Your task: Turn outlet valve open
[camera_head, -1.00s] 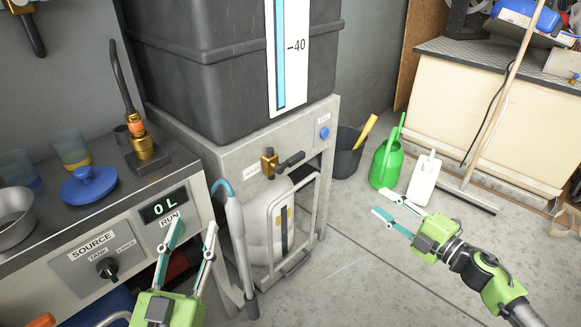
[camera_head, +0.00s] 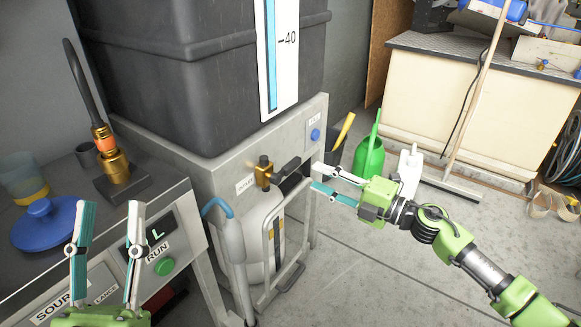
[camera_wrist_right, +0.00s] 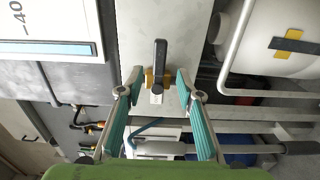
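The outlet valve (camera_head: 264,172) is a brass body with a dark lever on the front panel of the grey stand below the tank. Its lever (camera_head: 290,168) sticks out toward the right. My right gripper (camera_head: 316,178) is open just right of the lever, its fingers pointing at the valve. In the right wrist view the lever (camera_wrist_right: 160,54) lies in line with the gap between the open fingers (camera_wrist_right: 160,76). I see no clear contact. My left gripper (camera_head: 108,207) is open and empty in front of the control panel.
The dark tank (camera_head: 190,70) with a level gauge (camera_head: 280,80) stands above the valve. A blue button (camera_head: 315,134) is right of it. A white container (camera_head: 262,235) and metal frame are below.

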